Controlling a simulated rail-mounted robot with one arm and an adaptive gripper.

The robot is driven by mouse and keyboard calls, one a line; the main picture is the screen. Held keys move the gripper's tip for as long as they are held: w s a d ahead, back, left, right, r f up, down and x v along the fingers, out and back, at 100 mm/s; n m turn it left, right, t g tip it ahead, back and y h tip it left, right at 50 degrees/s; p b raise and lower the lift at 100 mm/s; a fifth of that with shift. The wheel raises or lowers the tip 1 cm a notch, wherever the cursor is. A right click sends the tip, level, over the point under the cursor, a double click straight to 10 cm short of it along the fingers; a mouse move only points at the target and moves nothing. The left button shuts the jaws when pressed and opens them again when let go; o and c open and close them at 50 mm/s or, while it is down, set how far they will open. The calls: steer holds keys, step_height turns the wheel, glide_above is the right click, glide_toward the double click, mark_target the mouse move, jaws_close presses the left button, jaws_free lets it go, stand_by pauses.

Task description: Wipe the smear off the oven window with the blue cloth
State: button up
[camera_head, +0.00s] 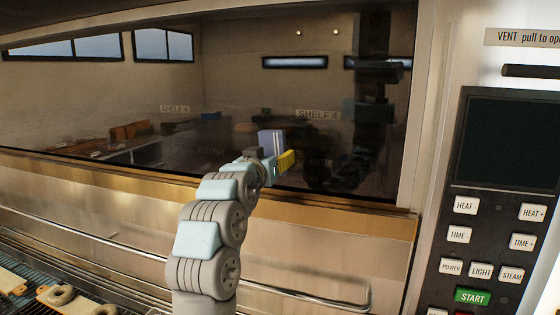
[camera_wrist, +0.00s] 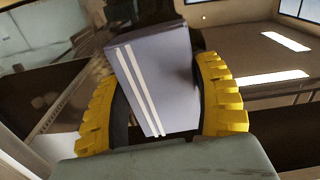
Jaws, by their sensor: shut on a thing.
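The blue cloth (camera_head: 269,142) is a folded, grey-blue pad with white stripes along one side. It stands up between the yellow-edged fingers of my gripper (camera_head: 280,157), in front of the lower right part of the oven window (camera_head: 235,85). In the wrist view, my gripper (camera_wrist: 158,92) is shut on the cloth (camera_wrist: 165,65), with one finger on each side. I cannot tell whether the cloth touches the glass. The window is dark and full of reflections. I cannot make out a clear smear on it; my gripper and the cloth cover part of the glass.
A wooden ledge (camera_head: 340,208) runs below the window, with a metal rail (camera_head: 310,296) lower down. The control panel (camera_head: 490,215) with START and other buttons is at the right. Bagels on boards (camera_head: 60,295) lie at the lower left.

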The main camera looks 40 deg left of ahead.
steer(key=a, duration=0.1)
steer(key=s+a+b, duration=0.1)
steer(key=a, duration=0.1)
steer(key=shift+s+a, duration=0.15)
steer(key=shift+a, duration=0.15)
stand_by(0.4)
steer(key=shift+b+v, duration=1.2)
steer(key=shift+v, duration=1.8)
steer(key=shift+s+d, duration=0.1)
steer(key=b+v, duration=0.1)
steer(key=v, duration=0.1)
steer(key=shift+s+d, duration=0.1)
steer(key=shift+s, duration=0.25)
